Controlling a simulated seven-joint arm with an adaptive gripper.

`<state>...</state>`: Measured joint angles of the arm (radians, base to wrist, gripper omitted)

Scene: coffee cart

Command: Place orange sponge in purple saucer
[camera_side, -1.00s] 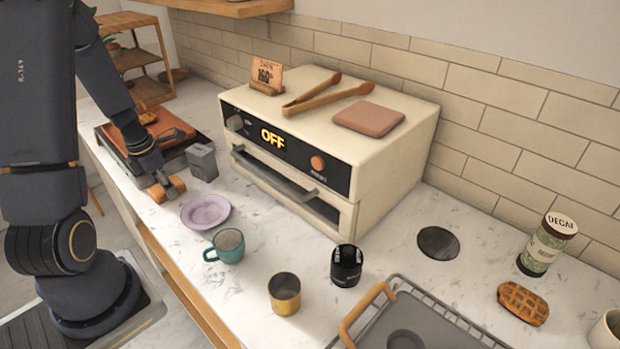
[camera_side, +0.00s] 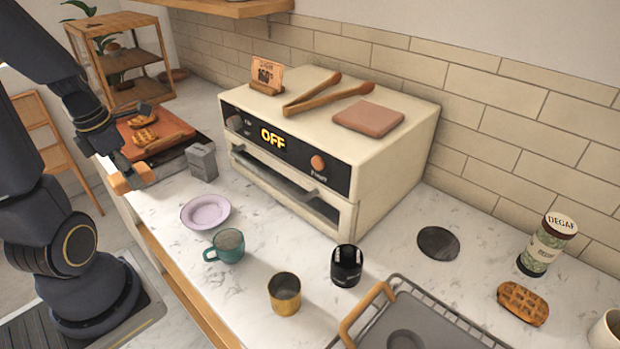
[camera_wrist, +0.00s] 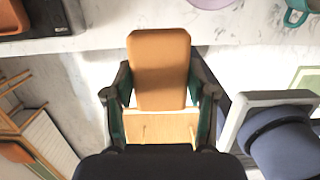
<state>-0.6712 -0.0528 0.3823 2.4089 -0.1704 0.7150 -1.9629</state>
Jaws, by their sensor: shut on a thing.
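My gripper (camera_side: 124,173) is shut on the orange sponge (camera_side: 121,185) and holds it in the air near the counter's front edge, at the left in the side view. In the wrist view the sponge (camera_wrist: 159,70) sits between the two fingers of my gripper (camera_wrist: 160,95). The purple saucer (camera_side: 206,212) lies empty on the counter, to the right of the gripper and apart from it. Part of the saucer's rim (camera_wrist: 212,3) shows at the top of the wrist view.
A teal mug (camera_side: 228,246) stands just right of the saucer. A grey block (camera_side: 202,162) and a red-brown board with waffles (camera_side: 165,143) are behind. The oven (camera_side: 345,190) borders the saucer area. A brass cup (camera_side: 285,293) stands nearer the front.

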